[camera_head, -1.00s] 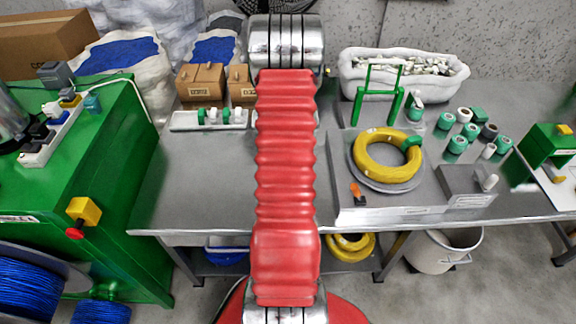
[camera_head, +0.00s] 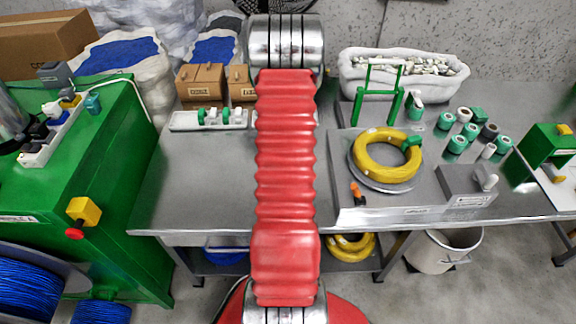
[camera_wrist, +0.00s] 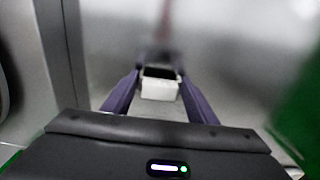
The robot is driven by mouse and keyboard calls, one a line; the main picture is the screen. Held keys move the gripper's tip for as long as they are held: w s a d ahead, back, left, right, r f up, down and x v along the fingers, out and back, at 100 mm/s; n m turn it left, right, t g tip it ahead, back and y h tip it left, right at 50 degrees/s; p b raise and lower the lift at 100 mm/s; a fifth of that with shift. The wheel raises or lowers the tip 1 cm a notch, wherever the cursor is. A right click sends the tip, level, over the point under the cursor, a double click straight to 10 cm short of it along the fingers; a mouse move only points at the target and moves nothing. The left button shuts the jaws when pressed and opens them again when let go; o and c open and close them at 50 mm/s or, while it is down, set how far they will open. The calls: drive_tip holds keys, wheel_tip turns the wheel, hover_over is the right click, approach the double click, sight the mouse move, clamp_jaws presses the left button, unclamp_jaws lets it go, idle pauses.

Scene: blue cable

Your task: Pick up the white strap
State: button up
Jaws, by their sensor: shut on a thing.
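In the wrist view, my gripper (camera_wrist: 157,80) has its two dark purple fingers closed in on a small white block-like piece with a dark top, the white strap (camera_wrist: 159,90). The piece sits between the fingertips, and the background around it is a blurred grey surface. In the head view, my gripper and the held piece are hidden behind my red arm. Small green and white pieces (camera_head: 212,116) stand on a white tray (camera_head: 184,121) on the table, left of my arm.
The grey metal table (camera_head: 200,175) has clear room left of my arm. A yellow cable coil (camera_head: 366,165) lies on a plate at the right. Several tape rolls (camera_head: 457,144) stand farther right. A green cabinet (camera_head: 120,200) stands at the left, and cardboard boxes (camera_head: 200,83) stand behind the tray.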

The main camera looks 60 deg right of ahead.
drive_tip(key=shift+c, duration=0.5)
wheel_tip(320, 180, up, 10)
idle(0.3)
idle(0.5)
